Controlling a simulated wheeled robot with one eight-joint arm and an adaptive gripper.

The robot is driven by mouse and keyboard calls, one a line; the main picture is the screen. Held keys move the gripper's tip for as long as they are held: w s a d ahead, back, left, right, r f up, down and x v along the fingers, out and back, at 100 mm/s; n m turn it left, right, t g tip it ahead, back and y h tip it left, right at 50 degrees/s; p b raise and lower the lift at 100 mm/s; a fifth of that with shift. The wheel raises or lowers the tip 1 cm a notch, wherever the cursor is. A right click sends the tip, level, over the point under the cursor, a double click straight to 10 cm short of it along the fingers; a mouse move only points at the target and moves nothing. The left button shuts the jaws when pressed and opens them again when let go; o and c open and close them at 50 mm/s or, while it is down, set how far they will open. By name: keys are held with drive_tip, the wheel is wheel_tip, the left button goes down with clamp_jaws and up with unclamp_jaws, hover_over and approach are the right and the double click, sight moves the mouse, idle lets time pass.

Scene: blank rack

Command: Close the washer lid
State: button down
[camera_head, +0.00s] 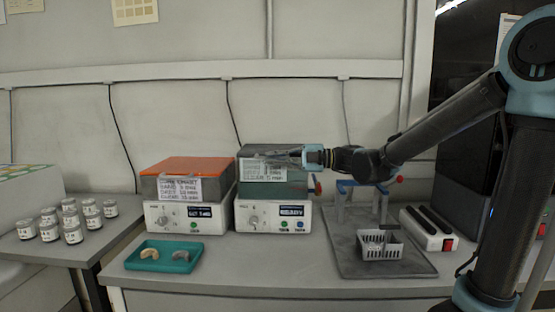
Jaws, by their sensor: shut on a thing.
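Two box-shaped washers stand side by side on the bench. The left washer (185,217) has an orange top (186,167) that lies flat over its grey box. My gripper (268,159) reaches in from the right, level, at the upper front of this lid. The exact contact point is too small to make out.
A teal tray (131,261) with two curved pieces lies at the front left. Several labelled jars (73,234) stand on the left table.

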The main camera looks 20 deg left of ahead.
drive_tip(key=shift+d+f, duration=0.15)
drive_tip(key=shift+f, duration=0.15)
drive_tip(key=c, duration=1.7)
unclamp_jaws()
drive_tip(key=shift+r, duration=0.15)
drive_tip(key=shift+w, duration=0.15)
